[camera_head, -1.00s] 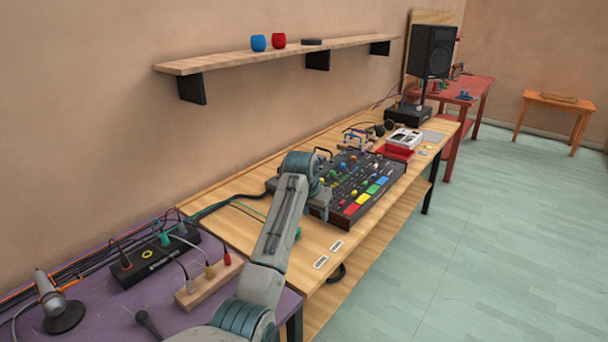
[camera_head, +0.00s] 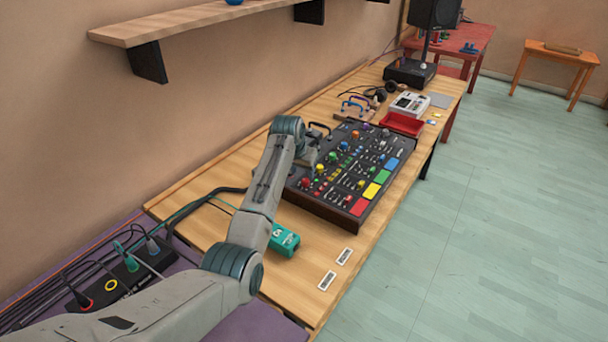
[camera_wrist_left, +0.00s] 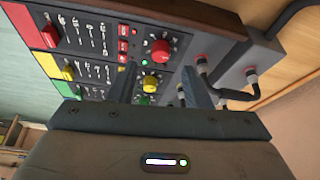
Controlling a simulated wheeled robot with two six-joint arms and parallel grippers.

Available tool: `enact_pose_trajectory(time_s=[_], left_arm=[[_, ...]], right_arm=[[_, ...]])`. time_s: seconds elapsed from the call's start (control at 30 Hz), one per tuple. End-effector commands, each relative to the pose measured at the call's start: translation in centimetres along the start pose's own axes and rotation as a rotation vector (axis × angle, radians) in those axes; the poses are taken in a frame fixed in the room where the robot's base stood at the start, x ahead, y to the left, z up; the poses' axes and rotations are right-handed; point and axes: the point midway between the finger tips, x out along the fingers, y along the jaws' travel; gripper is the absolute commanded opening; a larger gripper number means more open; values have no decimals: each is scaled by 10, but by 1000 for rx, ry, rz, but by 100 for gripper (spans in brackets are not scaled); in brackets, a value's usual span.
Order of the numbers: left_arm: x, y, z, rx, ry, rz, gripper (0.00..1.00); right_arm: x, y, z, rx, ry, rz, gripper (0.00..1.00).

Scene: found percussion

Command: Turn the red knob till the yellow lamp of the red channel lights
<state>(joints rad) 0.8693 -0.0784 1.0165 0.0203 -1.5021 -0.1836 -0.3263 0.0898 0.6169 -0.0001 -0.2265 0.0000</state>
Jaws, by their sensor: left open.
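The mixer (camera_head: 335,200) is a dark console on the wooden table, with red, yellow, green and blue pads along its front. The red knob (camera_head: 306,181) sits at its near left; in the left wrist view the red knob (camera_wrist_left: 160,50) is just beyond the fingertips. My left gripper (camera_wrist_left: 158,70) is open and empty. Its fingers appear on either side of the yellow knob (camera_wrist_left: 150,83), but contact cannot be told. The red pad (camera_wrist_left: 22,15) marks the red channel. A small red dot shows near the red knob; I cannot make out a lit yellow lamp. My right gripper is out of view.
Cables with metal plugs (camera_wrist_left: 205,68) stand beside the knobs. A wall shelf (camera_head: 190,22) hangs above. The floor at right is clear.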

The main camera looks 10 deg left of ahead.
Motion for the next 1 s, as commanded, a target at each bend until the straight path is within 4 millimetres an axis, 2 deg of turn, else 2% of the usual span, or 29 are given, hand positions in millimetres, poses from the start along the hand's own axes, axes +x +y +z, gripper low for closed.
enact_pose_trajectory(time_s=[0.1,0.23,0.33,0.5,0.73,0.77,0.97,1.0], left_arm=[[20,0,0,0,-3,1,44],[35,0,-1,0,-1,0,44],[43,0,-1,0,0,0,44],[49,0,0,0,1,0,44],[50,0,0,0,1,0,44],[50,0,0,0,1,0,40],[50,0,0,0,1,0,1],[50,0,0,0,1,0,0]], right_arm=[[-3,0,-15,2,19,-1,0],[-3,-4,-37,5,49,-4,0],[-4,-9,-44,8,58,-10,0],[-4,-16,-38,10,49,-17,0],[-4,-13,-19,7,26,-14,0],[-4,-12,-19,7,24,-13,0],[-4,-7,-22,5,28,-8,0],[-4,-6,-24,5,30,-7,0]])
